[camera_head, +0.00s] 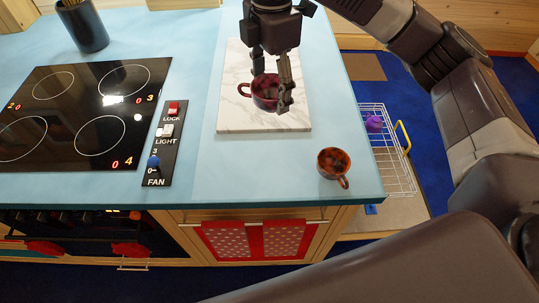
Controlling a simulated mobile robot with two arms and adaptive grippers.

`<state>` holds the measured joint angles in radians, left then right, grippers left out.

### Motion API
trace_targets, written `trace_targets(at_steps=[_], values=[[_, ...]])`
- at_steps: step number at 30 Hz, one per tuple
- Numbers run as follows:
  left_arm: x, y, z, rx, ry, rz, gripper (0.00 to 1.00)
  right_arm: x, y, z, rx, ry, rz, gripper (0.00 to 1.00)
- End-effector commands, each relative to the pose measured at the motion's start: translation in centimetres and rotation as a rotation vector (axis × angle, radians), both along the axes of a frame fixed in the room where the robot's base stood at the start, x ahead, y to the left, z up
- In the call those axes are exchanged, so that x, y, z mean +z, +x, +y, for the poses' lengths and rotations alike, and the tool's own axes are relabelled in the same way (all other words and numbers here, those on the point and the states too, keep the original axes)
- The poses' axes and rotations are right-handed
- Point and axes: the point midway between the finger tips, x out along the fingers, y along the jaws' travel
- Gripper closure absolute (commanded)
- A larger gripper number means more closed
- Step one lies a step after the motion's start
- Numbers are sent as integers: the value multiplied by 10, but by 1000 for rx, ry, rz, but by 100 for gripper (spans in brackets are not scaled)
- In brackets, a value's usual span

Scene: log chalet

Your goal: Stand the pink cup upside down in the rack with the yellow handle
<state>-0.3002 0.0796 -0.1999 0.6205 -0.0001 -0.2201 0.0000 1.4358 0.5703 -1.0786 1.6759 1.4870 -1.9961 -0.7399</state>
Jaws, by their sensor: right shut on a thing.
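The pink cup (262,97), dark pinkish-red here with a dark inside, is over the white marble board (233,116) on the blue counter. Its handle points left. My right gripper (284,97) comes from above and is shut on this cup. The gripper hides part of the cup, and I cannot tell whether its base touches the board. The white wire rack with the yellow handle (403,137) is beyond the counter's right edge, lower down. A small purple object (374,123) is in the rack. My left gripper is not in view.
An orange-brown cup (333,164) stands upright near the counter's front right corner, between the board and the rack. A black hob (75,110) and a switch panel (164,145) are at left. A dark utensil holder (82,26) stands at back left.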

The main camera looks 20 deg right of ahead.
Motion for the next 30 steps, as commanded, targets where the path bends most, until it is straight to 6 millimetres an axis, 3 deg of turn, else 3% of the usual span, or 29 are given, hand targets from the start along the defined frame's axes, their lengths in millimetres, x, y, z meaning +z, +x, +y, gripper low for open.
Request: trace_targets(at_steps=[6, 17, 23, 30], values=[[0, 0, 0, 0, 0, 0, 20, 6, 5, 3, 109, 1, 5, 72], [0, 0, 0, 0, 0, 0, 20, 5, 5, 3, 118, 2, 6, 72], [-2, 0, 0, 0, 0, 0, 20, -27, 3, 3, 119, 3, 12, 72], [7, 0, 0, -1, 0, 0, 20, -87, 3, 2, 116, 0, 12, 72]])
